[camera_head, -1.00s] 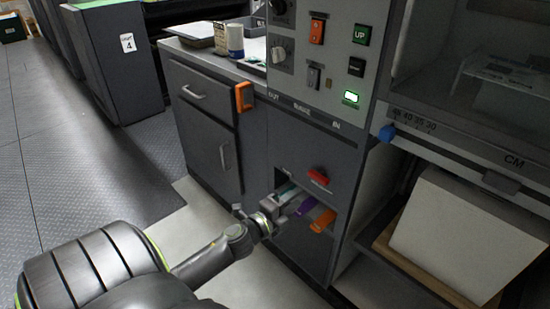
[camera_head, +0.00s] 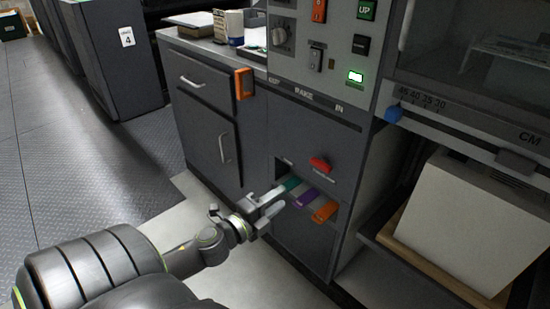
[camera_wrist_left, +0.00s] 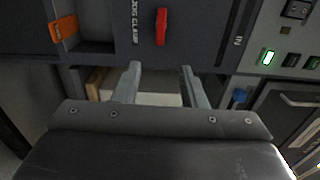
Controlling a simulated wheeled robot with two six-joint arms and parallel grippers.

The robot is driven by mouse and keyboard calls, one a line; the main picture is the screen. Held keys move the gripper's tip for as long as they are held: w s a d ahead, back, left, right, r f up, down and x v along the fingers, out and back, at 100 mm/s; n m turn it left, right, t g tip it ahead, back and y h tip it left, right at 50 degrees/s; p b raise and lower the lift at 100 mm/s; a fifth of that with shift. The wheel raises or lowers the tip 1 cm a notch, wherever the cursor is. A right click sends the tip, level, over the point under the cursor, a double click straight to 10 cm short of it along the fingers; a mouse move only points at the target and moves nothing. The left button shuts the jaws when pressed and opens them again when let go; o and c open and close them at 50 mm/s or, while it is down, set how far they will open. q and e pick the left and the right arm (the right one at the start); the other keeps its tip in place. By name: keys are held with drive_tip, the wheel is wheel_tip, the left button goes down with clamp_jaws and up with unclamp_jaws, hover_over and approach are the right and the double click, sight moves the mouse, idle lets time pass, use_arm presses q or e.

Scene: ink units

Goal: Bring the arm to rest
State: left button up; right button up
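My left gripper (camera_head: 277,200) is in front of the dark machine panel, just left of a row of coloured tabs. Its two fingers are apart and nothing is between them; the gap also shows in the left wrist view (camera_wrist_left: 160,82). The teal tab (camera_head: 290,184) is nearest the fingertips; whether they touch cannot be told. My left arm reaches in from the lower left. My right gripper is not in view.
A purple tab (camera_head: 306,197) and an orange tab (camera_head: 325,211) stick out beside the teal one. A red lever (camera_head: 320,164) is above them. A grey cabinet (camera_head: 205,125) stands to the left. Open floor (camera_head: 85,150) lies farther left.

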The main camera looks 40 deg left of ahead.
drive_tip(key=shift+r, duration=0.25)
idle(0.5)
